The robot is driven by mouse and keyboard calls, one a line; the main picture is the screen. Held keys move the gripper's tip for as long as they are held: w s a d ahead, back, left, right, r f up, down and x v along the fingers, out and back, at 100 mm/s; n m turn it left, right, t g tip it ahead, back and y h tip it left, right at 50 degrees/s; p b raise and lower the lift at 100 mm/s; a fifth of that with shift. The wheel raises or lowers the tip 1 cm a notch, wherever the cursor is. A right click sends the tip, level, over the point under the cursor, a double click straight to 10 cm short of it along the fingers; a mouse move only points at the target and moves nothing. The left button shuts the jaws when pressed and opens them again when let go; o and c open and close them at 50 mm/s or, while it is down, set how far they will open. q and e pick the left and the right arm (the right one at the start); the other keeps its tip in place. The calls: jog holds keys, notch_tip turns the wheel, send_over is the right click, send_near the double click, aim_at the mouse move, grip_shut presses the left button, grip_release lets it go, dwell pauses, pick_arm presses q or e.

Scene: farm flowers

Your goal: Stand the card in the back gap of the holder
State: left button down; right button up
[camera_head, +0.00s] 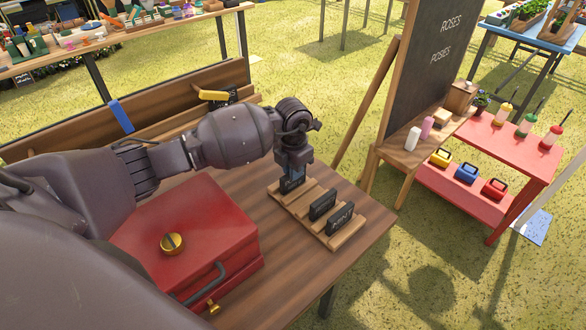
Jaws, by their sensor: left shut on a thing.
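A wooden slatted holder (297,207) lies on the brown table near its right end. My left gripper (292,177) points down over the holder's far left end. It is shut on a small dark card (289,186), mostly hidden by the fingers. The card's lower edge is at or just above the slats; I cannot tell whether it sits in a gap. Two other dark cards stand in the holder: one in the middle (322,205) and one at the near right end, lettered MINT (341,219). My right gripper is not in view.
A red box (190,225) with a brass knob (172,243) stands left of the holder, under my left arm. A wooden rack (190,122) runs along the table's back. A chalkboard (433,60) and red shelf (500,140) stand beyond the table's right edge.

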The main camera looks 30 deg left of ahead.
pick_arm(q)
jog(key=shift+f, duration=0.15)
jog(key=c, duration=1.1)
grip_release()
notch_tip(320, 180, up, 12)
jog(key=shift+r+p, duration=0.2)
jog(key=shift+p, duration=0.15)
